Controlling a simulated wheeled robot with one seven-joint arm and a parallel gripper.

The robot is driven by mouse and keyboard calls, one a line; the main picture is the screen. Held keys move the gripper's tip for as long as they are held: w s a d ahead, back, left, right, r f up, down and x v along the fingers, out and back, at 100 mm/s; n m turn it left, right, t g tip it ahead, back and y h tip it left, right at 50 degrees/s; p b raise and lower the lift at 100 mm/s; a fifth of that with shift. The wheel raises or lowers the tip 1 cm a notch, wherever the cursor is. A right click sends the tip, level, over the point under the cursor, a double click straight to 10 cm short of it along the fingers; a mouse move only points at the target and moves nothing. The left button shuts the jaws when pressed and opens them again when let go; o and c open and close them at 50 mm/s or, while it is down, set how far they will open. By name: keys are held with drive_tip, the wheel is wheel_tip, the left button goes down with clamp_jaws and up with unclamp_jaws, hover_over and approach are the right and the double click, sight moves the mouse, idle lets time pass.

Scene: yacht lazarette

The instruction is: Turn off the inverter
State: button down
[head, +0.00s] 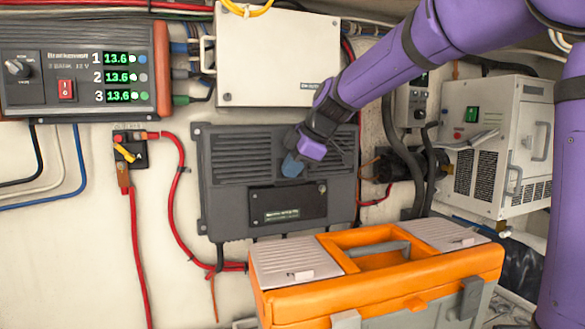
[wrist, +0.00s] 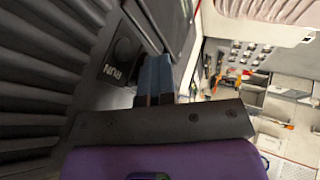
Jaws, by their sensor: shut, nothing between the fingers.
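A dark grey finned box (head: 222,200), which looks like the inverter, is fixed to the wall in the middle of the head view. A black panel (head: 268,206) with a lit or pale label sits low on its front; a small round control (head: 322,188) shows near its upper right end. My gripper (head: 291,165) is shut and empty in front of the box, above the panel. In the wrist view, the blue fingertips (wrist: 153,75) are together beside a dark panel with a round control (wrist: 124,48) and white lettering. I cannot tell whether they touch it.
An orange toolbox (head: 375,275) stands below the box. A charger (head: 85,70) with green readouts and a red switch is at left. A white cabinet (head: 275,60) is above. A beige unit (head: 490,140) is at right. Red cables hang at left.

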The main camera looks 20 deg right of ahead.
drive_tip(key=shift+r, duration=0.85)
